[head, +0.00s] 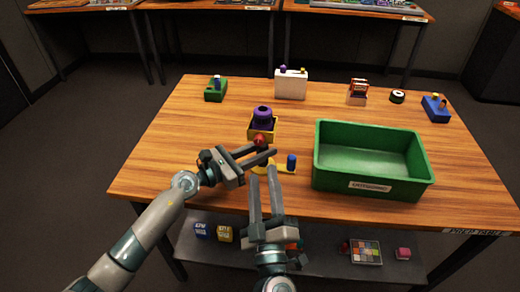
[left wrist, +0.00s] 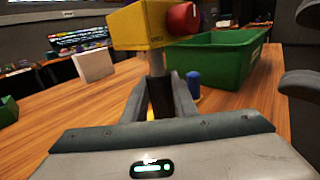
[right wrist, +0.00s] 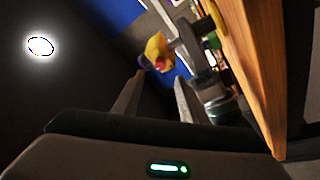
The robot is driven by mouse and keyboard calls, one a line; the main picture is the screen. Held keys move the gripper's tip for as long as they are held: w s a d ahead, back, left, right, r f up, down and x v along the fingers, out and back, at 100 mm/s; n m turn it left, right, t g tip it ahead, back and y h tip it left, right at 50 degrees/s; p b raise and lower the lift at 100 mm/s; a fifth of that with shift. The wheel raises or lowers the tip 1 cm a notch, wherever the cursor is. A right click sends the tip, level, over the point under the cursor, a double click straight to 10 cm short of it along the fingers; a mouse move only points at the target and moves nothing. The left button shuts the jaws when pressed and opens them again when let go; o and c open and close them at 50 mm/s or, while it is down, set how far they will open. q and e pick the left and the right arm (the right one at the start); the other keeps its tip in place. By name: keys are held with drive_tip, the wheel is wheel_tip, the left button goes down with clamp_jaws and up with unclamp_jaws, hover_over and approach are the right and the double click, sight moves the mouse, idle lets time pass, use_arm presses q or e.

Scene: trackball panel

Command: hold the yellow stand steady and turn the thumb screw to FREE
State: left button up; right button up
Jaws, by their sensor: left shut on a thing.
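The yellow stand (head: 270,127) is upright on the wooden table, with a purple ball (head: 262,112) in its top. Its red thumb screw (head: 259,141) is on the near side; the screw also shows at the top of the left wrist view (left wrist: 182,18). Any FREE marking is too small to read. My left gripper (head: 262,157) is shut on the stand's post below the yellow head; the post shows in the left wrist view (left wrist: 156,64). My right gripper (head: 263,177) is open and empty, fingers pointing at the stand from the near side, below the screw.
A green bin (head: 335,182) stands close at the right. A blue peg (head: 291,162) is beside the stand's base. A white box (head: 291,84), a green block (head: 215,92) and other small items are along the back. The left of the table is clear.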

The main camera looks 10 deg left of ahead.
sight(259, 144)
drive_tip(key=x, duration=0.9)
drive_tip(key=shift+f, duration=0.1)
drive_tip(key=shift+s, duration=0.1)
clamp_jaws()
